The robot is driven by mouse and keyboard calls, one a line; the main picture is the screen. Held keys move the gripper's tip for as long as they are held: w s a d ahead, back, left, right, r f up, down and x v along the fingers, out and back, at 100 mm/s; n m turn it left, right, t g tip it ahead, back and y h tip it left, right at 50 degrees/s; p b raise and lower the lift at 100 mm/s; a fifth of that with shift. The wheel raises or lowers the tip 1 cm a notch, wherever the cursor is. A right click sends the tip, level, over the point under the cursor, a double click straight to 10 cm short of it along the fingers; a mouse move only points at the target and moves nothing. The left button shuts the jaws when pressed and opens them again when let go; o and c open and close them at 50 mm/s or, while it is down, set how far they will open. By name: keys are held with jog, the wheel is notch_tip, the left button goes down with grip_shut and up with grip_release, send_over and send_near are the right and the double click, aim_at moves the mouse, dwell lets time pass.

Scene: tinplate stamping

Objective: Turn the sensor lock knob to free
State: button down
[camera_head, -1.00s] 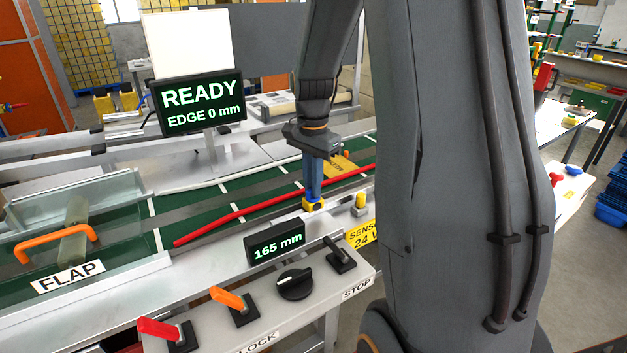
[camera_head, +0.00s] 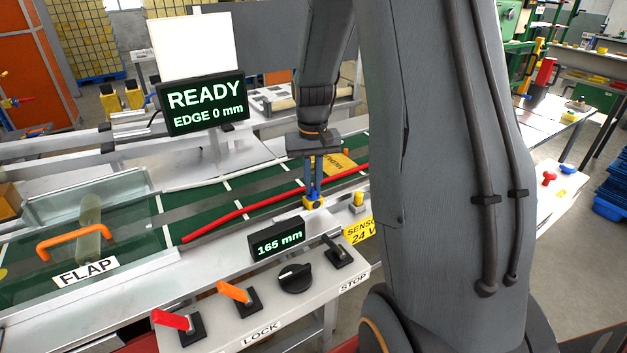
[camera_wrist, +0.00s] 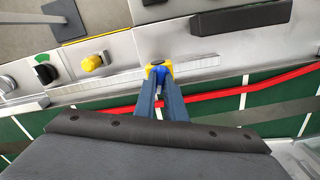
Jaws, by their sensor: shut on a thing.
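My gripper (camera_head: 314,202) points down at the rail along the conveyor's near edge. On the panel in front, a black knob (camera_head: 296,278) with a white mark stands near a LOCK label (camera_head: 262,334).
A display (camera_head: 277,239) reads 165 mm; a larger one (camera_head: 203,103) reads READY, EDGE 0 mm. Red (camera_head: 172,319) and orange (camera_head: 236,293) levers stand on the panel. A red strip (camera_head: 240,214) lies along the green conveyor. A black-and-green knob (camera_wrist: 45,72) is beyond the yellow one.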

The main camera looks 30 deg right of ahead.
aim_at(313, 187)
jog(key=shift+n+p, duration=0.55)
jog(key=shift+n, duration=1.35)
jog(key=shift+w, duration=0.1)
jog(key=c, duration=1.8)
grip_release()
jog(key=shift+r, duration=0.1)
jog(key=shift+r+b, duration=1)
jog(key=shift+r, duration=2.85)
